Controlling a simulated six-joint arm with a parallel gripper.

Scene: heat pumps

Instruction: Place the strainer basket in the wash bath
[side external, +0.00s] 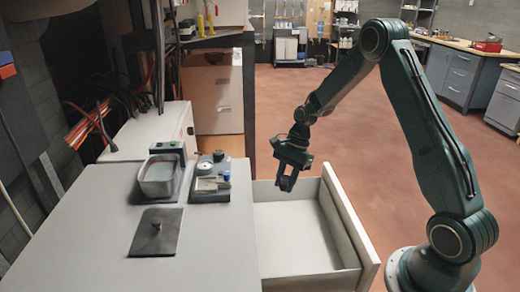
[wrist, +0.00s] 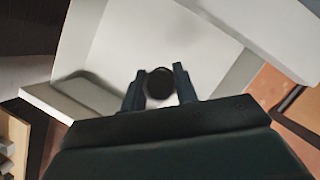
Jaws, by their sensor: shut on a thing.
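My gripper (wrist: 160,90) is over the open drawer, pointing down, with its fingers closed around a small dark round thing (wrist: 160,82). This may be the strainer basket or its grip, but I cannot make out a mesh or its full shape. In the side view my gripper (side external: 287,182) hides most of what it holds. The wash bath (side external: 157,189) is an open grey metal tank with liquid in it, on the left of the grey worktop, apart from my gripper. A dark flat lid (side external: 170,245) with a knob lies on the worktop in front of it.
The drawer (side external: 345,212) stands open to the right of the worktop (side external: 215,240), and its visible floor looks bare.

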